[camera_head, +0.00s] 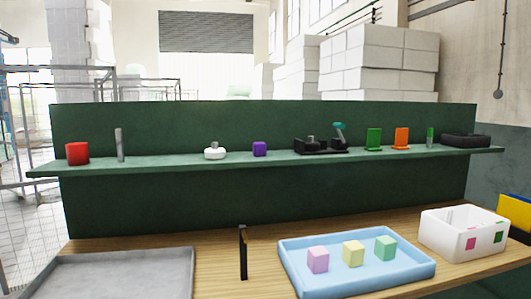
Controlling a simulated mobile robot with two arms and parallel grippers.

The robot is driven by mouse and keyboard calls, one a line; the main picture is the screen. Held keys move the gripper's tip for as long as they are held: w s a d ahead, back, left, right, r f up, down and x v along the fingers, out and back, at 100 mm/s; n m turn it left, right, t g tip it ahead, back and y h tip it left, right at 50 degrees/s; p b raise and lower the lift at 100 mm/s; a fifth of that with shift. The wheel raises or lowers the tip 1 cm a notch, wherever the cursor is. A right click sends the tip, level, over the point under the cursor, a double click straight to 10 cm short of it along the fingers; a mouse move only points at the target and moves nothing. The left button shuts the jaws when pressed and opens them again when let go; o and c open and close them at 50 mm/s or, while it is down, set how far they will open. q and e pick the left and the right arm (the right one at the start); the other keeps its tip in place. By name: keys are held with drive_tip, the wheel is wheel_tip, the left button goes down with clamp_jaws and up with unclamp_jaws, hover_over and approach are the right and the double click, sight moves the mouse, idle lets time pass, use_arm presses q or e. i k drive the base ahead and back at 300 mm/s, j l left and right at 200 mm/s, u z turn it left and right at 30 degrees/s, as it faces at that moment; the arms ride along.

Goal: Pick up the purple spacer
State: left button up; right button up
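A small purple block (259,149), which fits the purple spacer, sits on the green shelf (190,163) near its middle. A white round object (215,153) stands to its left, and a black tray-like holder (318,147) stands to its right, both apart from it. Neither of my grippers shows in the head view.
On the wooden table (215,237) are a grey tray (120,277), a blue tray (350,285) with coloured blocks, and a white box (450,235).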

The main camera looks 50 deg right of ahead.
sight(259, 148)
drive_tip(key=z, duration=1.45)
